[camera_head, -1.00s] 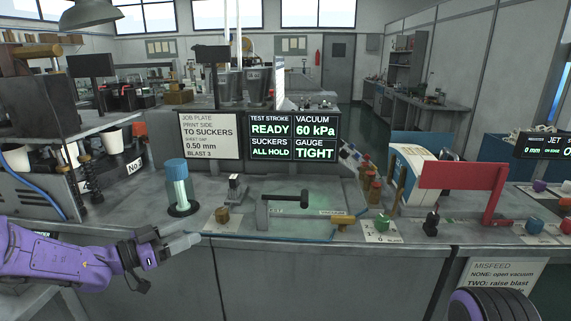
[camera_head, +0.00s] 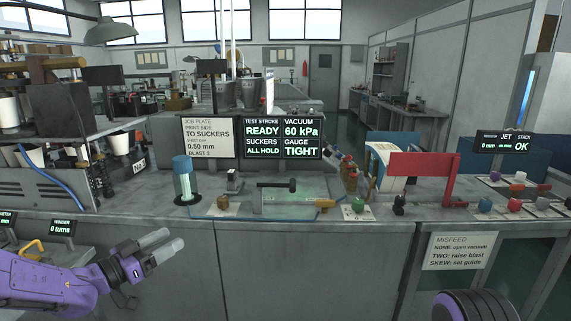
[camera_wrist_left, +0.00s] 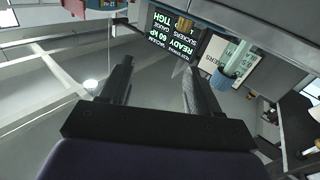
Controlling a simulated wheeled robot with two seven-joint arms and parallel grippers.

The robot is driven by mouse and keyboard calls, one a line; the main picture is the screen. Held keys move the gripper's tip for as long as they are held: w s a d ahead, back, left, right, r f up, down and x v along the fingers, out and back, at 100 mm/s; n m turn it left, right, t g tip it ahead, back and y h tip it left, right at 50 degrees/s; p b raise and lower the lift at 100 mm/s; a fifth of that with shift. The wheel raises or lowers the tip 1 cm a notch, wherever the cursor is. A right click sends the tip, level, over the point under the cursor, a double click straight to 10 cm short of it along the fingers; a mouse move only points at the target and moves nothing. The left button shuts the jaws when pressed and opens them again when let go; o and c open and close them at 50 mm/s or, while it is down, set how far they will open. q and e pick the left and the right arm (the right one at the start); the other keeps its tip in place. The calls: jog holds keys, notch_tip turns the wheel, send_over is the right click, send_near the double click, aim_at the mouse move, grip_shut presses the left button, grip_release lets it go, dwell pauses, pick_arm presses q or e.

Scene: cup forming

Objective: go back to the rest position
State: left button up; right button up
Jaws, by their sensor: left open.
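My left gripper (camera_head: 160,247) is at the lower left of the head view, in front of the bench's front face and below its top. Its two grey fingers are apart with nothing between them. In the left wrist view the open fingers (camera_wrist_left: 158,85) frame an empty gap, with the display panels beyond. A dark ribbed round part of my own body shows at the bottom right of the head view. My right gripper is not in view.
The bench (camera_head: 300,240) carries a clear cylinder with a blue cap (camera_head: 185,182), a black-handled lever (camera_head: 277,186), a red frame (camera_head: 420,165) and several coloured knobs. The display (camera_head: 294,138) reads READY, 60 kPa, TIGHT. A winder display (camera_head: 62,227) stands at the left.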

pick_arm(q)
jog(key=s+a+f+n+g+y, duration=0.15)
jog(key=s+f+n+y, duration=0.5)
jog(key=f, duration=0.65)
jog(key=s+f+n+g+y, duration=0.2)
jog(key=s+f+n+y, duration=0.45)
jog(key=f, duration=0.65)
jog(key=s+f+g+y, duration=0.1)
jog(key=s+f+g, duration=0.3)
jog(key=s, duration=0.9)
jog(key=s+f+g, duration=0.4)
jog(key=s+f, duration=0.5)
jog(key=s, duration=0.5)
jog(key=shift+n+y, duration=0.3)
jog(key=shift+y, duration=0.1)
jog(key=shift+c, duration=0.3)
